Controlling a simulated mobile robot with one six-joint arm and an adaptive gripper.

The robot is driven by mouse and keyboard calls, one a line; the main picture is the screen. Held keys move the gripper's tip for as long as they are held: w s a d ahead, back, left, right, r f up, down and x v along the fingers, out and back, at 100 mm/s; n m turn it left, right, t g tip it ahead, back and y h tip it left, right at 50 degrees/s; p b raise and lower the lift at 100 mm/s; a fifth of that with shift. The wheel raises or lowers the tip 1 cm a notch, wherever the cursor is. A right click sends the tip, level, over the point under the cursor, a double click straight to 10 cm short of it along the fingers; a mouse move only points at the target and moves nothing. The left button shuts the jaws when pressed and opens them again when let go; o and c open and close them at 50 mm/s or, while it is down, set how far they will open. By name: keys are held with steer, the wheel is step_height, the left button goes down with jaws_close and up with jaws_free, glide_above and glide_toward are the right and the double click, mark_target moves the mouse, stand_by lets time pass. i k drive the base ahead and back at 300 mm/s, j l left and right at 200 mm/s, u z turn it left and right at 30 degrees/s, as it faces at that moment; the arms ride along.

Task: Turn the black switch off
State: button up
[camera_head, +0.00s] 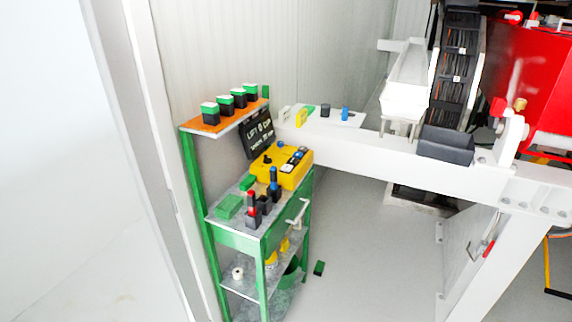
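A yellow control box (270,173) sits on the upper shelf of a green metal cart, near the middle of the picture. A small black knob (267,160) stands on its top at the left, and it may be the black switch. A row of small dark and light parts (294,158) runs along the right of the box top. The knob is too small to tell which way it is turned. My gripper is not in view.
The green cart (237,241) holds red-, blue- and black-topped tools (252,214) and green blocks (229,206). An orange shelf (236,121) carries several green-topped containers behind it. A white beam (370,150) runs to the right.

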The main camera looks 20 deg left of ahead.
mark_target(267, 160)
steer(key=i+j+u, duration=0.2)
steer(key=i+j, duration=0.2)
steer(key=i+j+u, duration=0.15)
steer(key=i+j, duration=0.15)
steer(key=i+j+u, duration=0.2)
steer(key=i, duration=0.3)
steer(key=i+j+u, duration=0.2)
steer(key=i, duration=0.2)
